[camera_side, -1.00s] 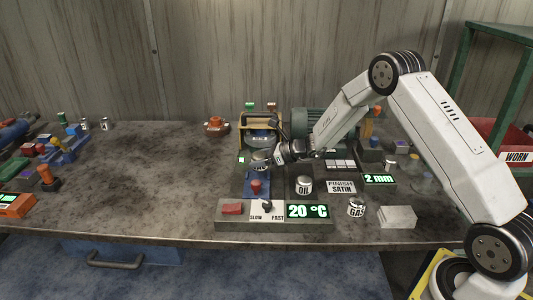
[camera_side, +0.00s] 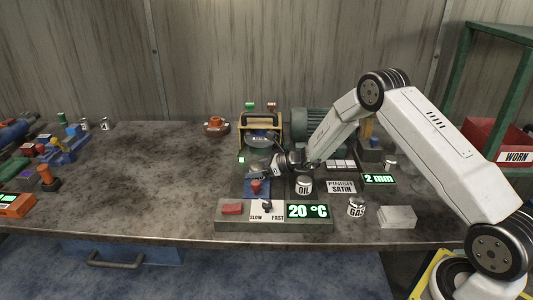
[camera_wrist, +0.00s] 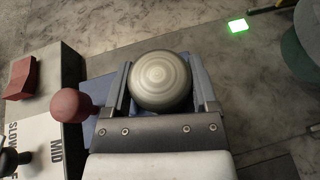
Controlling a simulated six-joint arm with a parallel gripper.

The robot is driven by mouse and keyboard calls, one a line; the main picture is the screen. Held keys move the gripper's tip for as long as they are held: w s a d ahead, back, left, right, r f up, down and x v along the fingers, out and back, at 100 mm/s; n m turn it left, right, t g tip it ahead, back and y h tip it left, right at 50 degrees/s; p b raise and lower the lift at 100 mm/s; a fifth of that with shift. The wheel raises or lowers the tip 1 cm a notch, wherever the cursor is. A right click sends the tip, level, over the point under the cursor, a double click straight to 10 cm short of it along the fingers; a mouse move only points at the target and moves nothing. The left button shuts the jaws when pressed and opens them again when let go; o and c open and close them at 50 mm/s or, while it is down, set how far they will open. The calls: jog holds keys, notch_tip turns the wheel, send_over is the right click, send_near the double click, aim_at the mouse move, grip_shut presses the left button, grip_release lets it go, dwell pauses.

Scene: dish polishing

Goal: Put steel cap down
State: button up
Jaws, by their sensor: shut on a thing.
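The steel cap (camera_wrist: 160,85) is a round, brushed silver dome. In the wrist view it sits between the two fingers of my gripper (camera_wrist: 160,70), which is shut on it. A blue plate (camera_wrist: 98,133) shows below and beside the cap. A red ball knob (camera_wrist: 72,105) stands just left of the left finger. In the side view my gripper (camera_side: 277,163) is low over the back of the blue plate (camera_side: 249,193), close behind the red knob (camera_side: 256,187). I cannot tell whether the cap touches the plate.
The OIL can (camera_side: 304,185) stands close to the right of my gripper. A yellow-framed machine (camera_side: 242,133) is behind it. The SLOW/FAST panel (camera_side: 225,221) with a 20 °C display lies in front. The GAS can (camera_side: 356,207) is front right.

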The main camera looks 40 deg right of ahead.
jog(key=shift+f, duration=0.1)
jog(key=o, duration=1.3)
jog(key=shift+o, duration=0.2)
jog(key=v, duration=1.2)
